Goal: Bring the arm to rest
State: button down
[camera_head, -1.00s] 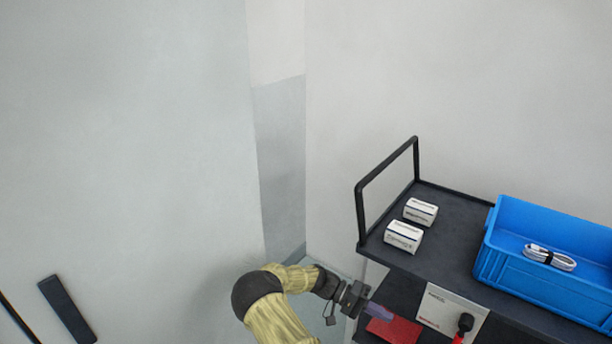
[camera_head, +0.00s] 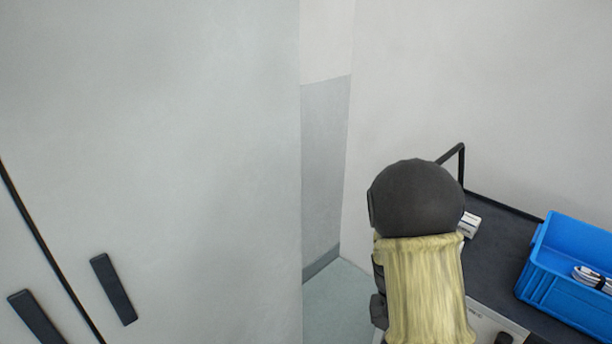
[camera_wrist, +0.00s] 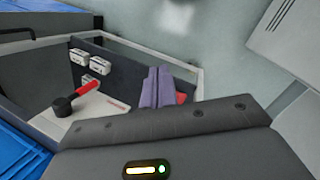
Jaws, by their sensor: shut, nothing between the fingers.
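My gripper (camera_wrist: 158,88) shows in the wrist view as two purple fingers pressed together with nothing between them.
A dark cart (camera_head: 497,245) with a black rail stands at the right. Grey cabinet doors (camera_head: 200,200) fill the left.

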jog(key=s+a+r+n+t+y, duration=0.2)
jog(key=s+a+r+n+t, duration=0.1)
jog(key=s+a+r+t, duration=0.5)
notch_tip(320, 180, up, 23)
jog(key=w+d+g+p, duration=0.1)
jog(key=d+g+p, duration=0.1)
jog(key=p, duration=1.9)
jog(key=shift+w+d+f+p, duration=0.15)
jog(key=shift+w+p, duration=0.1)
jog(key=shift+p, duration=0.15)
jog(key=shift+w, duration=0.1)
